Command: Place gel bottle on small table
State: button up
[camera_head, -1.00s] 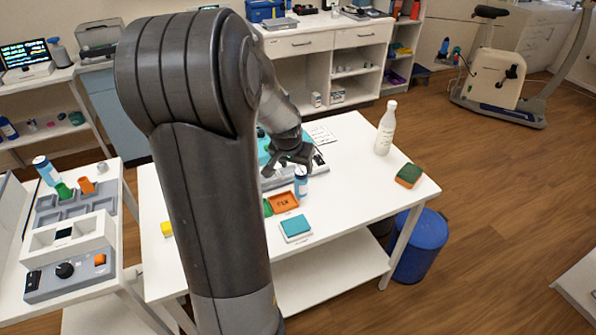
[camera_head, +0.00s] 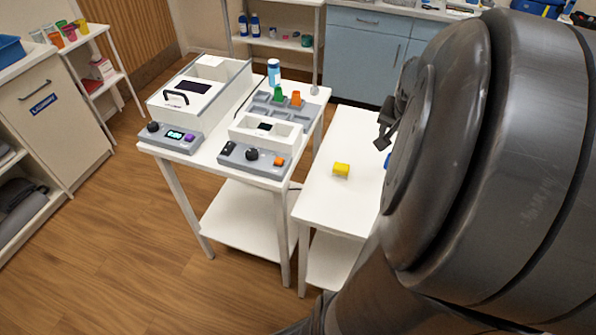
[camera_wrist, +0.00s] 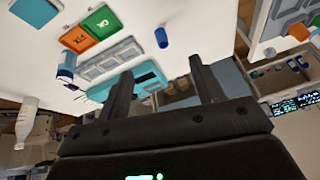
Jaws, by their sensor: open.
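A white-and-blue bottle (camera_wrist: 67,65) stands on the white table (camera_wrist: 130,22) in the wrist view, beside an orange square; I cannot tell whether it is the gel bottle. A tall white bottle (camera_wrist: 27,120) stands farther left. In the head view my gripper (camera_head: 386,125) is above the right white table (camera_head: 325,205), partly hidden by my arm.
Grey-and-white devices (camera_head: 190,95) and a grey tray holding green and orange pieces (camera_head: 278,107) crowd the left table. A narrow gap separates the tables. My arm hides the right side.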

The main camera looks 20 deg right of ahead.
jog(key=a+r+n+y, duration=0.1)
jog(key=a+r+n, duration=0.1)
jog(key=a, duration=0.7)
jog(key=a+r+n+t+y, duration=0.1)
jog(key=a+r+n, duration=0.2)
jog(key=a, duration=0.6)
jog(key=shift+w+a+n+t, duration=0.3)
jog(key=shift+w+n, duration=0.15)
jog(key=shift+n, duration=0.15)
jog(key=shift+o, duration=0.3)
jog(key=s+a+r+n+y, duration=0.1)
jog(key=s+a+n, duration=0.4)
jog(key=a, duration=0.6)
jog(key=shift+s+a+t, duration=0.15)
jog(key=shift+s+t, duration=0.15)
jog(key=shift+s, duration=0.05)
